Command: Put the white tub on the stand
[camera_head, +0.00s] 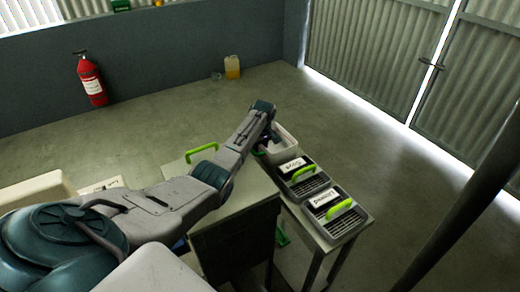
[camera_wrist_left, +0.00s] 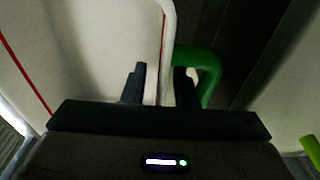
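The white tub (camera_head: 287,138) is at the far end of the narrow bench, beyond two grey crates in the head view. My left gripper (camera_head: 268,141) is at the tub's left side, and my arm hides part of the tub. In the left wrist view, the left gripper's fingers (camera_wrist_left: 160,85) are apart. The tub's white wall and rim (camera_wrist_left: 168,35) run between them, with a gap visible on the left. A green handle (camera_wrist_left: 210,75) is close to the right-hand finger. I cannot tell which surface is the stand. My right gripper is not in view.
Two grey crates (camera_head: 302,178) with white labels and green handles fill the bench (camera_head: 318,233) nearer to me. A grey-topped cabinet (camera_head: 236,204) with a green handle (camera_head: 202,152) stands left of it. Open floor lies to the right.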

